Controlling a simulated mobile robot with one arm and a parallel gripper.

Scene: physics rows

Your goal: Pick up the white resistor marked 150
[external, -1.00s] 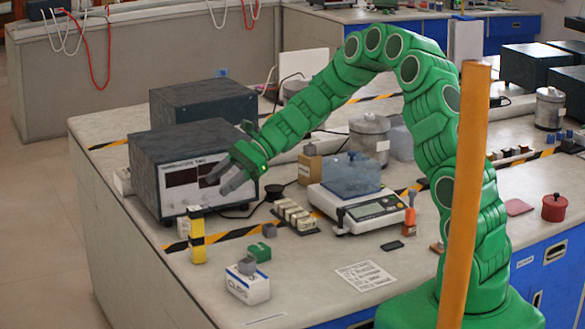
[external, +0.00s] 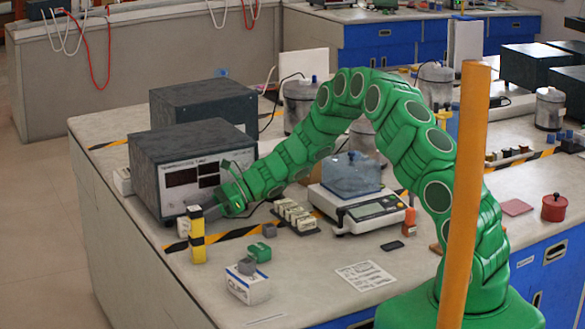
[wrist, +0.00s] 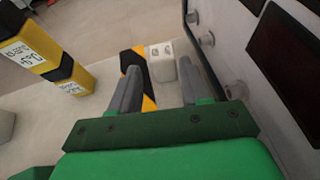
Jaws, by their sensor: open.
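A small white block (wrist: 162,64), which looks like the white resistor, lies on the bench beside the yellow-and-black tape; its marking is too small to read. In the external view this white block (external: 183,228) shows partly behind a yellow post. My gripper (wrist: 161,76) is open, with its two grey fingers pointing at the block and the block seen between their tips, not gripped. In the external view my gripper (external: 199,213) is low in front of the dark instrument, just right of the block.
The yellow-and-black post (external: 197,236) stands close to the block. The dark instrument (external: 190,165) rises right behind it. Several white blocks sit in a rack (external: 306,232). A green block (external: 261,253), a white box (external: 246,287) and a scale (external: 366,216) stand to the right.

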